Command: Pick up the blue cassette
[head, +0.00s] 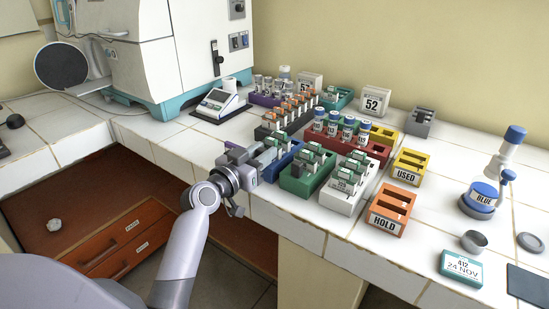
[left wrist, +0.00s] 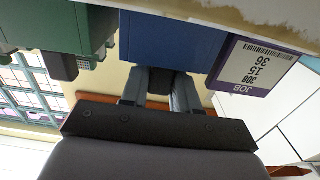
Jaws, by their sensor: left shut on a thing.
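The blue cassette (head: 289,157) is a block-shaped rack with several green-topped pieces in it, near the counter's front edge in the head view. In the left wrist view its plain blue front (left wrist: 172,42) fills the upper middle. My left gripper (head: 252,168) is at its front end. In the left wrist view the two fingers (left wrist: 160,84) are shut on the dark handle sticking out from the blue front. The handle is mostly hidden in the head view. I cannot tell whether the cassette is clear of the counter. My right gripper is not in view.
A green rack (head: 294,184) stands close to the right of the blue one, with a white rack (head: 337,200) beyond. A dark rack (head: 264,132) and red rack (head: 376,153) stand behind. An orange HOLD holder (head: 391,210) is further right. A purple-edged JOB card (left wrist: 254,68) is beside the blue front.

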